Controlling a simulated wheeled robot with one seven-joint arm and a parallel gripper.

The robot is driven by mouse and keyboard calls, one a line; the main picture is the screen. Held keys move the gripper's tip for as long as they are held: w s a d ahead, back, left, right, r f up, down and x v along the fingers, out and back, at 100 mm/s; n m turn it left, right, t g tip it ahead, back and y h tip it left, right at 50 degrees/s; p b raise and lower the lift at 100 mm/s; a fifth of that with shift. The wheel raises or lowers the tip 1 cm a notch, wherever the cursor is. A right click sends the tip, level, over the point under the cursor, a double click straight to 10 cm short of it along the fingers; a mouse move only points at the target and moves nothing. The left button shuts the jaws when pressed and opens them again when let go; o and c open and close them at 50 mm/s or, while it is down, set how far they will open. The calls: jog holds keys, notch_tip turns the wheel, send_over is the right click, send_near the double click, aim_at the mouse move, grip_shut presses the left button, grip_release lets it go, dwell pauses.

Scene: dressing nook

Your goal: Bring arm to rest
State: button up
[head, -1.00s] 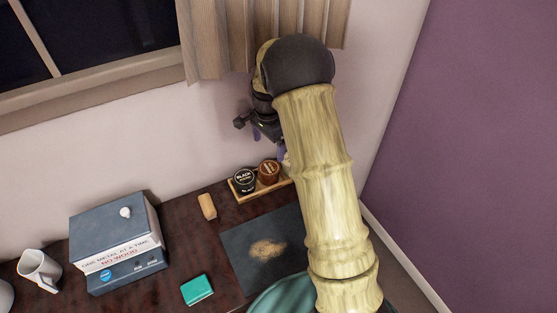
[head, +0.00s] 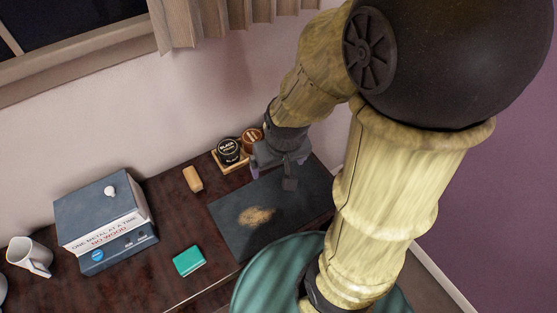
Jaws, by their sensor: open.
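My gripper (head: 272,172) is in the head view, above the back right part of the dark mat, just right of the small wooden tray. It points down toward the table and is open. Nothing shows between its fingers, though the fingertips are small and partly dark against the mat. My arm is bent, with its elbow high and close to the camera at the upper right.
A wooden tray (head: 222,167) holds a black tin (head: 229,150) and a brown tin (head: 252,138). A dark mat (head: 232,238) bears a tan powdery patch.

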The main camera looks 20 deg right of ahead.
jog(key=w+p+v, duration=0.1)
jog(key=p+v, duration=0.4)
jog(key=v, duration=0.1)
jog(key=shift+w+r+p, duration=0.15)
jog(key=shift+r+p, duration=0.15)
jog(key=shift+p, duration=0.1)
